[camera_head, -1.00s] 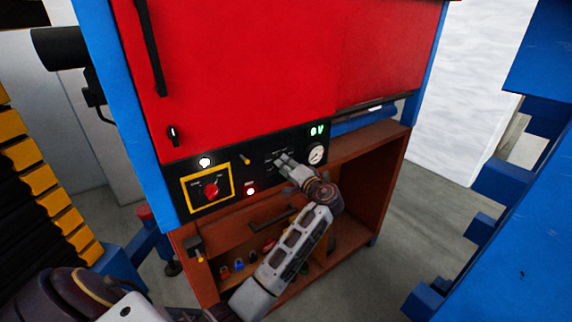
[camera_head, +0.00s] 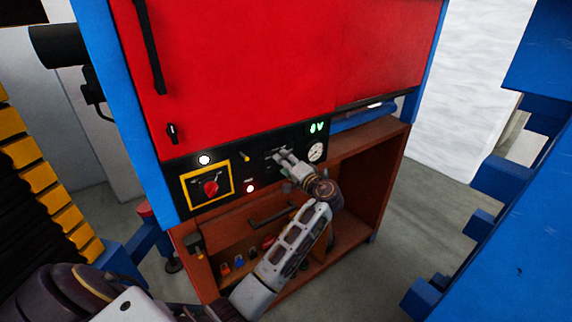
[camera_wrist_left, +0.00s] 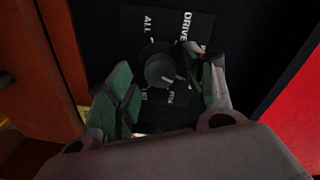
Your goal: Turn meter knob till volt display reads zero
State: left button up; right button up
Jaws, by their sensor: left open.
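The panel (camera_head: 225,150) is a black strip under a red cabinet. The green volt display (camera_head: 317,128) at its right end shows one digit before a V; it is too small to tell 0 from 8. My left gripper (camera_head: 282,157) is at the panel, left of a round white gauge (camera_head: 316,151). In the left wrist view my left gripper (camera_wrist_left: 163,92) is open, with a finger on each side of a dark round knob (camera_wrist_left: 157,70). White labels surround the knob. I cannot tell whether the fingers touch it. The head view hides the knob. My right gripper is out of view.
A red rotary switch (camera_head: 211,188) in a yellow frame sits at the panel's left. A brown open cabinet (camera_head: 385,165) stands below. A blue structure (camera_head: 520,230) stands on the right.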

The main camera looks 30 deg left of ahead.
pick_arm(q)
jog(key=shift+d, duration=0.1)
jog(key=v, duration=1.1)
jog(key=shift+s+d, duration=0.25)
jog(key=shift+d, duration=0.1)
jog(key=shift+w+r, duration=0.1)
